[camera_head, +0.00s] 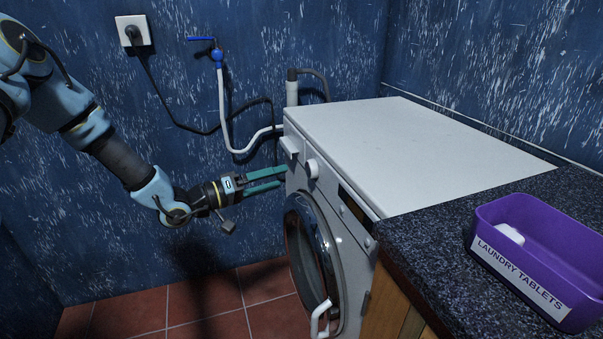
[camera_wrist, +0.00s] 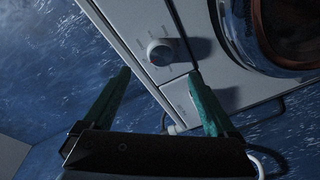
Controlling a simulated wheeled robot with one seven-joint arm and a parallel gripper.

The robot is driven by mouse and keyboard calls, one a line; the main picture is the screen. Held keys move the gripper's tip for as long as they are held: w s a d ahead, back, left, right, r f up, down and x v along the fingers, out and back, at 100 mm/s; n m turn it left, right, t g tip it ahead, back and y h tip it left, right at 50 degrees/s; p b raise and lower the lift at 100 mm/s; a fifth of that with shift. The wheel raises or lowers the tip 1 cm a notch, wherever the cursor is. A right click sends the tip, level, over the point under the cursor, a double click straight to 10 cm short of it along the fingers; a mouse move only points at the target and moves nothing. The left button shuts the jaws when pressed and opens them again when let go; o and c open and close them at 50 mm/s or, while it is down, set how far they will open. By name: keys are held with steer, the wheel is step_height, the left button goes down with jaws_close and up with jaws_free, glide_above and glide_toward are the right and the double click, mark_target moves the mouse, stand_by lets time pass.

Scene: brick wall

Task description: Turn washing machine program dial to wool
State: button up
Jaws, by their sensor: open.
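The white washing machine (camera_head: 350,215) stands against the back wall, with its front turned toward my arm. Its program dial (camera_head: 312,168) is a round white knob on the upper front panel. In the wrist view the dial (camera_wrist: 161,52) sits ahead of my fingers, between their lines, with small markings around it that are too small to read. My gripper (camera_head: 287,178) has green fingers and is open at the front of the machine, near the detergent drawer (camera_head: 289,148). In the wrist view my gripper (camera_wrist: 160,75) holds nothing, and the dial seems apart from both fingertips.
The round door (camera_head: 312,250) with its white handle (camera_head: 321,318) is below the dial. A dark counter (camera_head: 440,240) at right carries a purple laundry tablets box (camera_head: 530,290). A hose (camera_head: 222,110) and cable hang on the back wall. The tiled floor at left is clear.

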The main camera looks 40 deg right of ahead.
mark_target(308, 170)
steer(key=x, duration=0.8)
steer(key=shift+f+p, duration=0.1)
steer(key=shift+p, duration=0.25)
steer(key=c, duration=1.4)
steer(key=shift+o, duration=0.2)
steer(key=shift+w+f+b, duration=0.1)
steer(key=shift+b, duration=0.2)
